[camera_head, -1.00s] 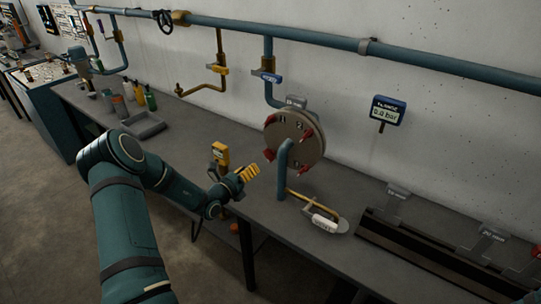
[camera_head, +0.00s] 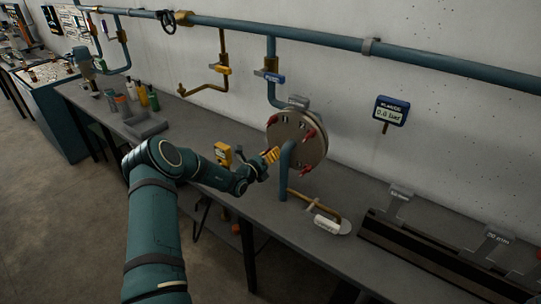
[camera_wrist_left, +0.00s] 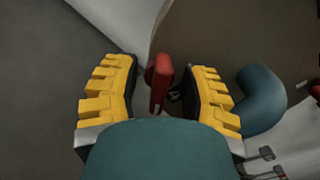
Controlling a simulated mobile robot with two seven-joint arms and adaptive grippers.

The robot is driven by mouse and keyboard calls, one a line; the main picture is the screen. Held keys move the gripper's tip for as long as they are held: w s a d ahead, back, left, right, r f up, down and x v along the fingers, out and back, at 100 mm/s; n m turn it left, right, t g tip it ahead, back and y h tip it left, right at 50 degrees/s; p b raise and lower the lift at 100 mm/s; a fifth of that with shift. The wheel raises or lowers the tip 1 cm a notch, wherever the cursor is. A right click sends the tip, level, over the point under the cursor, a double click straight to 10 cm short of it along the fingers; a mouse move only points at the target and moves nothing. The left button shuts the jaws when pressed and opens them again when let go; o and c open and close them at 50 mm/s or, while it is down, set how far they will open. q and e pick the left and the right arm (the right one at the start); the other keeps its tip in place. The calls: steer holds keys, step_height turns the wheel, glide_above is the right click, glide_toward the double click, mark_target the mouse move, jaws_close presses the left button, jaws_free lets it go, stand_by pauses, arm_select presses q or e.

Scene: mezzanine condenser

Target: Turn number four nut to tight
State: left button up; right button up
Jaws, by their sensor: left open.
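The round metal flange plate (camera_head: 289,130) stands upright on the bench and carries several red nuts, such as the one at its lower right (camera_head: 305,170). My left gripper (camera_head: 271,156) is at the plate's lower left edge. In the left wrist view the yellow-padded fingers of my left gripper (camera_wrist_left: 160,96) are open, one on each side of a red nut handle (camera_wrist_left: 160,80). The handle stands between the fingers with gaps on both sides. A small dark mark on the plate beside it is too unclear to read. My right gripper is not in view.
A blue pipe (camera_head: 286,165) rises close in front of the plate; it also shows right of the fingers in the left wrist view (camera_wrist_left: 262,98). A yellow device (camera_head: 223,154) stands left of my gripper. A wall gauge (camera_head: 390,111) reads about 0.0 bar.

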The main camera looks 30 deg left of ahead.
arm_select(q)
jaws_close()
steer(key=shift+m, duration=0.4)
steer(key=m, duration=0.2)
steer(key=shift+r+m+b, duration=0.1)
steer(key=shift+m+b, duration=0.25)
steer(key=shift+m, duration=0.05)
steer(key=m+b, duration=0.1)
steer(key=m, duration=0.2)
steer(key=shift+d+m, duration=0.1)
steer(key=shift+m, duration=0.2)
steer(key=m+b, duration=0.1)
steer(key=m, duration=0.1)
steer(key=shift+m+b, duration=0.35)
steer(key=shift+m, duration=0.05)
steer(key=shift+d+m+b, duration=0.15)
steer(key=shift+m+b, duration=1.2)
steer(key=shift+m, duration=0.55)
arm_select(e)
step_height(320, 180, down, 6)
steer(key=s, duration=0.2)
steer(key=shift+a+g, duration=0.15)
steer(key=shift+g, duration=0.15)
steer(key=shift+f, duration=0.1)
